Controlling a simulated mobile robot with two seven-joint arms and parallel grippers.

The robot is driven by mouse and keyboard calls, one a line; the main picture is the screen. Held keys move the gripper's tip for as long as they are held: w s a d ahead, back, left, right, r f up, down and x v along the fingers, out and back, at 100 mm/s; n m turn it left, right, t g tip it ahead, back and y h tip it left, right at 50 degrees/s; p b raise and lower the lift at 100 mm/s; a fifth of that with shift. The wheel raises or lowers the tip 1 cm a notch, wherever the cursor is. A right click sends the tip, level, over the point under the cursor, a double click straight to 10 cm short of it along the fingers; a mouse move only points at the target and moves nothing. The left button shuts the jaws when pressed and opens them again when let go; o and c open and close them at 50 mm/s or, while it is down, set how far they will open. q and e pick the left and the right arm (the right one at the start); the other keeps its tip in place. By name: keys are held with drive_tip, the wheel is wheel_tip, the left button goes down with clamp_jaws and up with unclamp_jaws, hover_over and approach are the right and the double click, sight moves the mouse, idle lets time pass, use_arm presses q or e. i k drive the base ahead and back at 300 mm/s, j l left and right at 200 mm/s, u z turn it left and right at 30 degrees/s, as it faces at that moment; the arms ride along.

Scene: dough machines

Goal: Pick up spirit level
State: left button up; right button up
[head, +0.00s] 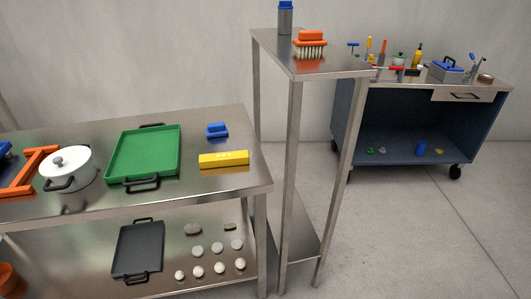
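The spirit level (224,160) is a yellow bar with small light marks on its front. It lies near the right end of the low steel table (225,187), roughly parallel to the front edge. A blue object (217,130) sits just behind it, apart from it. Neither of my grippers is in view, so I cannot tell their state or where they are relative to the spirit level.
A green tray (143,157) and a white pot (68,168) stand left of the level. A tall narrow stand (292,65) holding an orange brush (310,44) rises at the table's right. A tool cart (410,125) is behind. The floor (420,230) at right is clear.

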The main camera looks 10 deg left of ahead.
sight(228, 158)
drive_tip(key=u, duration=0.7)
